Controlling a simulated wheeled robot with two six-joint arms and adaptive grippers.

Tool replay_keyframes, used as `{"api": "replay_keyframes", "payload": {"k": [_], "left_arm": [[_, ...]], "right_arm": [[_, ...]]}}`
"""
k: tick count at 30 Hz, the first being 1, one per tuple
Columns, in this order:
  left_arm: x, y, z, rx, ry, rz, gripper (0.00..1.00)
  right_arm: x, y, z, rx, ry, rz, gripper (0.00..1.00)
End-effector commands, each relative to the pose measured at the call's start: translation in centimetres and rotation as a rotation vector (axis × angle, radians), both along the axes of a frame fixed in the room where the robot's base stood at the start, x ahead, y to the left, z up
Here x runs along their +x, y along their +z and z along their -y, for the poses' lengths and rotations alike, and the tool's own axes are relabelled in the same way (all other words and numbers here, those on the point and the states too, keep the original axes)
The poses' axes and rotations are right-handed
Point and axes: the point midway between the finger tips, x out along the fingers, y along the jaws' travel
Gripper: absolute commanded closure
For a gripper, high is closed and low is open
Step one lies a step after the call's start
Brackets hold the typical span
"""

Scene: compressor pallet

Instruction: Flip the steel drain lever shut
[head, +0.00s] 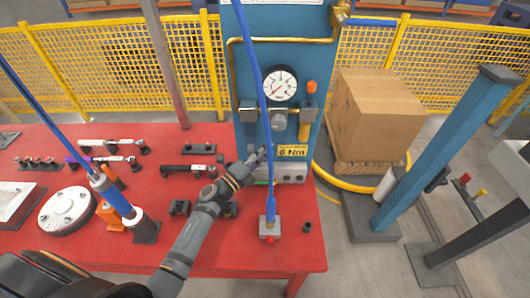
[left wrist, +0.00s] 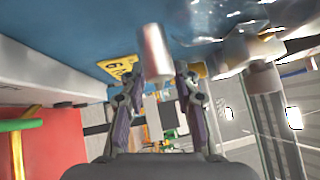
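The blue panel (head: 243,80) stands at the back edge of the red table, with a yellow 6 Nm label (head: 292,151) low on it. My left gripper (head: 260,155) is at the lower part of this panel, just left of the label. In the left wrist view, a short steel cylinder (left wrist: 153,52), seemingly the drain lever's handle, shows between the tips of my left gripper (left wrist: 158,72). The fingers are apart, one on each side of it; I cannot tell whether either touches it. In the head view my gripper largely hides the lever. My right gripper is not in view.
A blue hose (head: 262,90) hangs before the panel, close to my left gripper, down to a small block (head: 269,229). A gauge (head: 280,83) is above. Tools and fittings cover the red table (head: 100,243). A cardboard box (head: 376,112) stands to the right.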

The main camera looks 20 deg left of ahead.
Motion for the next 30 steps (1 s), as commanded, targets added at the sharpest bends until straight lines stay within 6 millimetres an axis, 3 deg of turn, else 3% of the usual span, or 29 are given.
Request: {"api": "replay_keyframes", "payload": {"k": [9, 21, 30], "left_arm": [[-0.6, -0.2, -0.3, 0.002, -0.001, -0.001, 0.69], [-8.4, -1.6, -4.4, 0.003, -0.002, -0.005, 0.69], [-10.5, -1.9, -5.6, 0.001, 0.0, 0.0, 0.69]], "right_arm": [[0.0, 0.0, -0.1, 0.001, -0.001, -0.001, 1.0], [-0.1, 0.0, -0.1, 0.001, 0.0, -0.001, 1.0], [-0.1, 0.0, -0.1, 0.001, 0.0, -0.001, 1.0]]}}
